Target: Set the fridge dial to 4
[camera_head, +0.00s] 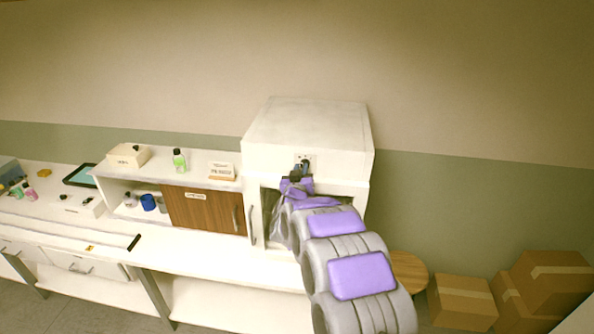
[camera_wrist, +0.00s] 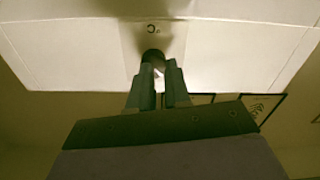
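The white fridge (camera_head: 310,128) stands at the right end of the counter. Its dial panel (camera_head: 310,158) is on the front, with a dark dial (camera_wrist: 153,55) in the wrist view. A "°C" mark shows near the dial there; I cannot read a pointer or any numbers. My gripper (camera_head: 302,172) is in front of the panel. In the wrist view its two fingers (camera_wrist: 160,68) are a little apart, with their tips right at the dial. The tips hide part of the dial. I cannot tell whether they press on its sides.
A wooden cabinet front (camera_head: 203,210) and a shelf with bottles stand left of the fridge. A green bottle (camera_head: 179,160) and a small sign (camera_head: 222,171) stand on top. Cardboard boxes (camera_head: 540,285) and a round wooden stool (camera_head: 408,268) are at the right.

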